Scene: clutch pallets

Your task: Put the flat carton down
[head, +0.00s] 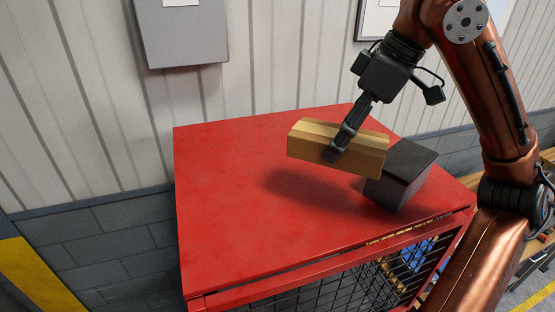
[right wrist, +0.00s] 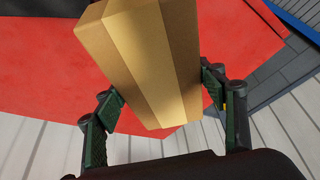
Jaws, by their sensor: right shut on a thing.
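The flat carton (head: 310,148) is a long tan box with a lighter strip along its top. My right gripper (head: 340,146) is shut on it near its middle and holds it above the red cabinet top, where its shadow falls to the left and below. In the right wrist view the carton (right wrist: 150,55) runs up between the two fingers of the right gripper (right wrist: 160,105). The carton's underside is hidden. My left gripper is not in view.
The red cabinet top (head: 225,220) is clear on its left and front. A dark grey box (head: 402,165) stands on it at the right, partly behind the carton in the picture. A wall with a grey panel (head: 182,35) is behind.

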